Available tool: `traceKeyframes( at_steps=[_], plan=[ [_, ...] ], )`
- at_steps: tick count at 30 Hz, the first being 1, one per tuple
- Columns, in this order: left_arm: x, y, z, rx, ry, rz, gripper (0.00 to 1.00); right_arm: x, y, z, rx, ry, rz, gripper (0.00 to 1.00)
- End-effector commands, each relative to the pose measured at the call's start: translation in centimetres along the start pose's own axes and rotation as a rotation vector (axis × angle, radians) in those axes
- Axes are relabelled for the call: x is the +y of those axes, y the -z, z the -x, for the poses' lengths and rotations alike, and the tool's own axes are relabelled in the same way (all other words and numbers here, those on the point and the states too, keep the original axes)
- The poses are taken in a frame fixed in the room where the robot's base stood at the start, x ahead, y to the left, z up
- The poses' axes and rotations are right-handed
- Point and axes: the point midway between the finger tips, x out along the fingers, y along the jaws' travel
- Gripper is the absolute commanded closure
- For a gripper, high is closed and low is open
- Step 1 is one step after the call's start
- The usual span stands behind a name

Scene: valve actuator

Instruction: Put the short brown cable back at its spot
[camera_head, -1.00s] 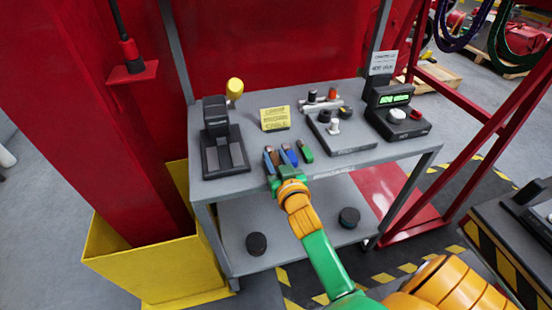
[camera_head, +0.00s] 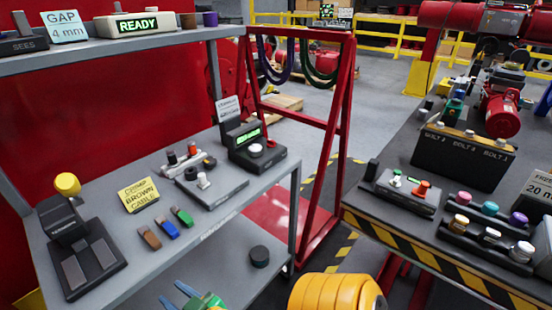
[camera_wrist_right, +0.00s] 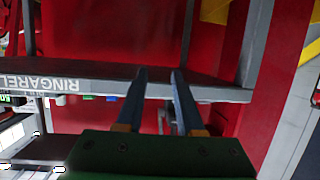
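The short brown cable (camera_head: 149,237) lies on the grey bench, left of a blue cable piece (camera_head: 167,227) and a green one (camera_head: 182,216), all three in a slanted row near the front edge. My right gripper (camera_head: 174,293) is at the bottom of the head view, in front of the bench and apart from the cable. In the right wrist view its two blue-grey fingers (camera_wrist_right: 158,75) are spread with nothing between them. The brown cable cannot be made out in that view. My left gripper is not in view.
A yellow "crimp brown cable" card (camera_head: 139,195) stands behind the cables. A black crimping device with a yellow knob (camera_head: 68,184) is at left. A shelf (camera_head: 125,43) hangs above the bench.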

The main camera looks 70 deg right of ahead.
Motion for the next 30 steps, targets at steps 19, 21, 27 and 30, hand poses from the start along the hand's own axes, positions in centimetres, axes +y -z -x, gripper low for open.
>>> traceKeyframes(
  at_steps=[19, 21, 27, 30],
  plan=[
    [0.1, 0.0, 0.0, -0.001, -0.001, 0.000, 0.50, 3.4, -42.0, 15.6, -1.134, 0.254, 0.333, 0.64],
    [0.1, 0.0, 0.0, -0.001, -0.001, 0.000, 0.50, 3.3, -42.0, 15.6, -1.133, 0.254, 0.332, 0.64],
    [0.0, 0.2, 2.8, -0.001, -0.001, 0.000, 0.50, 3.3, -39.3, 16.5, -1.133, 0.254, 0.331, 0.64],
    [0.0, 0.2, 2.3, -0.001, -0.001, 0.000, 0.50, 3.3, -39.8, 16.3, -1.133, 0.254, 0.331, 0.64]
  ],
)
